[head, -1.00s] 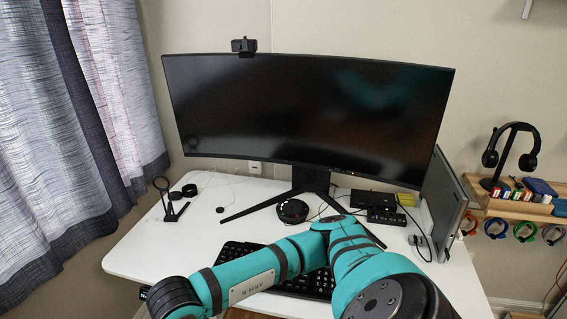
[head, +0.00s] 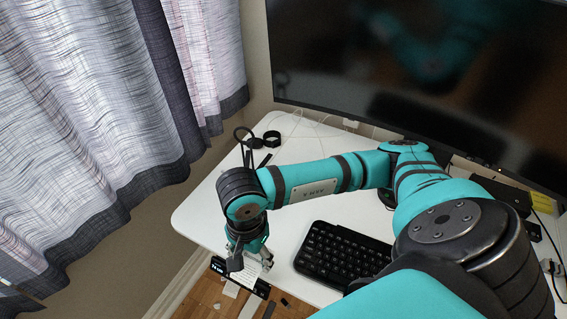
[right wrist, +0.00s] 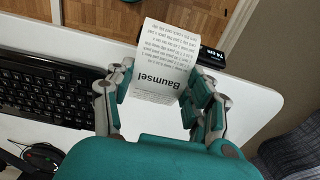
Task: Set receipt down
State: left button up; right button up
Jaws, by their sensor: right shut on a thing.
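The receipt (right wrist: 163,55) is a white paper slip with printed lines and the word "Baumsel". My right gripper (right wrist: 165,88) is shut on the receipt, with fingers on both sides of it in the right wrist view. In the head view, my right gripper (head: 250,262) is at the front left edge of the white desk (head: 195,207), and the receipt (head: 252,276) shows partly below it. The receipt overlaps the desk edge in the picture; its height above the desk is hard to tell. My left gripper is not in view.
A black keyboard (head: 343,254) lies right of the gripper. A black height display (head: 226,267) sits at the desk's front edge. A black stand (head: 246,150) and a dark ring (head: 272,138) are at the back left. The large monitor (head: 420,75) is behind. The desk's left part is bare.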

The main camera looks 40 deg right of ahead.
jog(key=shift+w+r, duration=0.1)
jog(key=shift+w, duration=0.1)
jog(key=w+d+p, duration=0.1)
jog(key=w, duration=0.3)
jog(key=w+d+f+p, duration=0.1)
jog(key=w+d, duration=0.1)
jog(key=w, duration=0.3)
jog(key=w+d+p, duration=0.1)
jog(key=w+d, duration=0.1)
jog(key=w, duration=0.3)
jog(key=shift+d+f, duration=0.15)
jog(key=shift+f, duration=0.1)
jog(key=f, duration=0.1)
jog(key=f+p, duration=0.1)
jog(key=shift+w+d+f, duration=0.1)
jog(key=shift+w+f, duration=0.1)
jog(key=shift+f, duration=0.65)
jog(key=shift+f, duration=0.15)
jog(key=o, duration=0.6)
jog(key=shift+o, duration=0.2)
